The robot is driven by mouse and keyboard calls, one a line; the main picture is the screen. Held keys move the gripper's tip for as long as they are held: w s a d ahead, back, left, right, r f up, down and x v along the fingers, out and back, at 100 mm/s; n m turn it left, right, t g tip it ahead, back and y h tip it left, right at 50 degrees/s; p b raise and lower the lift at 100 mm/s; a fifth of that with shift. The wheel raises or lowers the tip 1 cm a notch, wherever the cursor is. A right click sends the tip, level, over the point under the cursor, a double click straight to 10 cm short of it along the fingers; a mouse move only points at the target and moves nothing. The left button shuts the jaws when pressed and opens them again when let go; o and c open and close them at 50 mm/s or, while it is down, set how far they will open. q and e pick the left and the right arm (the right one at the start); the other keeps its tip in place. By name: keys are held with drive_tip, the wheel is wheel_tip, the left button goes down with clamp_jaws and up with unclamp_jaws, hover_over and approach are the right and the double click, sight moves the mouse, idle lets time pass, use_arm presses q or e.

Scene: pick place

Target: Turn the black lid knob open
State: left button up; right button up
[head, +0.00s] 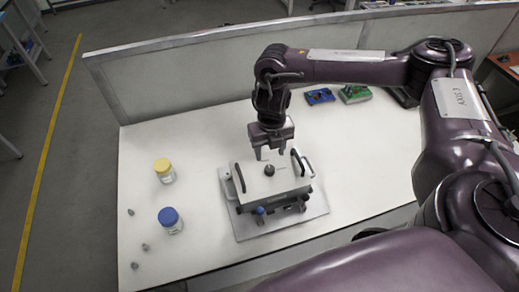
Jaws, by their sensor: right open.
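The black lid knob (269,170) stands on the white lid (254,185) of a box-like device with black handles at its sides. The device rests on a grey base plate (246,228) on the white table. My right gripper (270,155) points down just above and behind the knob, its two fingers apart and empty. It looks clear of the knob, though the exact gap is hard to tell. My left gripper is not in view.
A yellow-capped jar (164,170) and a blue-capped jar (170,219) stand left of the device. Several small grey pieces (145,246) lie near the left edge. Blue (319,96) and green (355,93) items lie at the back, before a low partition (190,75).

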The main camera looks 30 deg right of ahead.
sight(270, 168)
drive_tip(key=shift+w+d+f, duration=0.1)
drive_tip(key=shift+w+f, duration=0.05)
drive_tip(key=f, duration=0.2)
drive_tip(key=s+f+p, duration=0.1)
drive_tip(key=f, duration=0.1)
drive_tip(key=shift+f, duration=0.3)
wheel_tip(270, 168, down, 2)
drive_tip(key=shift+w+p, duration=0.15)
drive_tip(key=shift+p, duration=0.25)
drive_tip(key=shift+w+f, duration=0.1)
drive_tip(key=shift+f, duration=0.1)
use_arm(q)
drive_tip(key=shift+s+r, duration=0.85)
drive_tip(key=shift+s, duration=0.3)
use_arm(e)
drive_tip(key=c, duration=1)
